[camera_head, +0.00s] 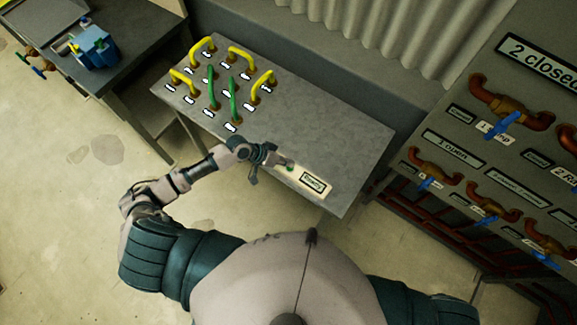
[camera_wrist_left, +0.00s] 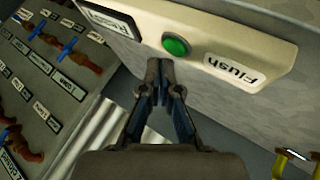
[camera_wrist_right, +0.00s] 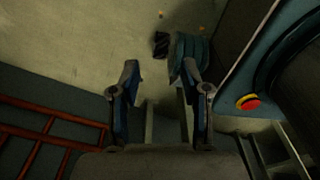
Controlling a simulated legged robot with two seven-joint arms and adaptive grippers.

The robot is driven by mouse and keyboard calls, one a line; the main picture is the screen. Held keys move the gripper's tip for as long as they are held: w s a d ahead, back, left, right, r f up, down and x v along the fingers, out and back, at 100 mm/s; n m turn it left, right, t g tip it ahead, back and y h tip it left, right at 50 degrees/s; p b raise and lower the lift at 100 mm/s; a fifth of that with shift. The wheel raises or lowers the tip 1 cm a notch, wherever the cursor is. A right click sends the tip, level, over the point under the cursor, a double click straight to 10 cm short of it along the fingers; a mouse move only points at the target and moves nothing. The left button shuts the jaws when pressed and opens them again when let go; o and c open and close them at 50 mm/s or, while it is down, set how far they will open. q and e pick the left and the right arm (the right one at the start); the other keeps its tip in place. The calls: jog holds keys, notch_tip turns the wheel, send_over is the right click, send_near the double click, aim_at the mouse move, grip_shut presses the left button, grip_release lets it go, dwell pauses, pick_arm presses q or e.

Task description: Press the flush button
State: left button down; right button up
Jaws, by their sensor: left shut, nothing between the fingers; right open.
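The green flush button (camera_head: 289,167) sits on a pale panel at the front right part of the grey table. In the left wrist view the round green button (camera_wrist_left: 176,45) is beside the printed word "Flush" (camera_wrist_left: 234,70). My left gripper (camera_head: 272,158) has its fingers together and empty, close to the button. In the left wrist view its fingertips (camera_wrist_left: 161,72) appear just below the button; I cannot tell whether they touch it. My right gripper (camera_wrist_right: 158,76) is open and empty in its wrist view, away from the panel.
Yellow and green handles (camera_head: 233,97) stand with small labels on the left of the grey table (camera_head: 330,140). A board with pipe valves and blue levers (camera_head: 505,125) is at the right. A blue device (camera_head: 97,47) sits on a dark table. Open floor (camera_head: 80,190) lies at left.

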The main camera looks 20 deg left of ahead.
pick_arm(q)
jog(key=shift+d, duration=0.35)
jog(key=shift+a, duration=0.4)
jog(key=shift+d+f, duration=0.3)
jog(key=shift+d, duration=0.15)
jog(key=shift+s, duration=0.1)
pick_arm(e)
jog(key=shift+d+f, duration=0.15)
jog(key=shift+d, duration=0.7)
